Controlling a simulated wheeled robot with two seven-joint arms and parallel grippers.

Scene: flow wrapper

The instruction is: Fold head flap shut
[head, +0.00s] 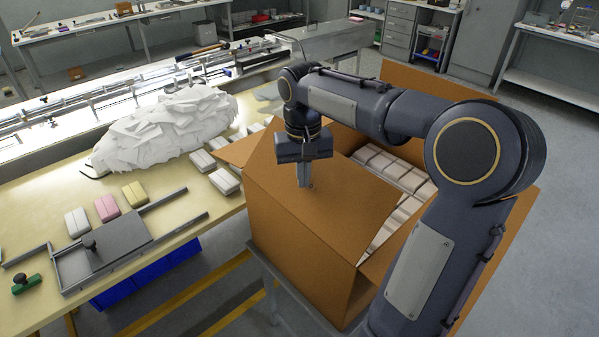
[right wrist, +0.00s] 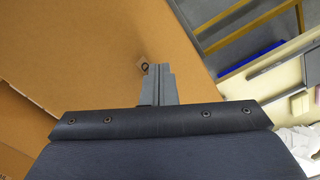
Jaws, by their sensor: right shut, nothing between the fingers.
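An open cardboard box (head: 290,240) stands right of the bench, filled with rows of pale wrapped packs (head: 400,178). One flap (head: 335,205) on its near left side lies inward over part of the opening, tilted; the packs beyond it stay uncovered. My right gripper (head: 304,185) points down at this flap, shut and empty, its fingertips at or just above the cardboard; I cannot tell if they touch. In the right wrist view the shut fingers (right wrist: 158,85) are over brown cardboard (right wrist: 90,50). Other flaps stand out at the back (head: 430,82) and right. My left gripper is not in view.
The bench (head: 40,195) at left holds a heap of white wrappers (head: 165,130), several small packs (head: 107,207) and a grey metal fixture (head: 105,250). The box rests on a grey stand (head: 290,300). My right arm spans above the box's right side.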

